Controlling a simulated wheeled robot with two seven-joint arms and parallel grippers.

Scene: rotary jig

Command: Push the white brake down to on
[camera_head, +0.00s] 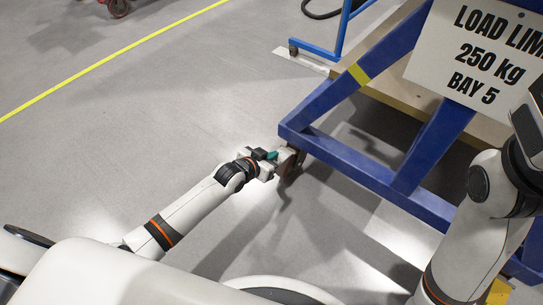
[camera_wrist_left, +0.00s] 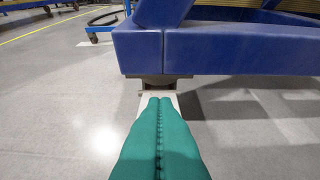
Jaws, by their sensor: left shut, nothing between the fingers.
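The white brake (camera_wrist_left: 160,93) is a pale flat tab under the corner of a blue steel frame in the left wrist view. In the head view the brake (camera_head: 283,156) is small beside the caster, and its tilt is hard to tell. My left gripper (camera_head: 272,156) is at the caster under the frame corner. In the left wrist view its green fingers (camera_wrist_left: 159,99) are shut together with nothing between them. Their tips overlap the near end of the brake; I cannot tell whether they touch it. My right arm stands at the right, its gripper out of view.
The blue frame (camera_head: 345,160) overhangs the caster wheel (camera_head: 292,167). A white load-limit sign (camera_head: 478,55) hangs on it. Another blue wheeled frame (camera_head: 322,50) stands behind. Open grey floor (camera_head: 150,120) with a yellow line lies to the left.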

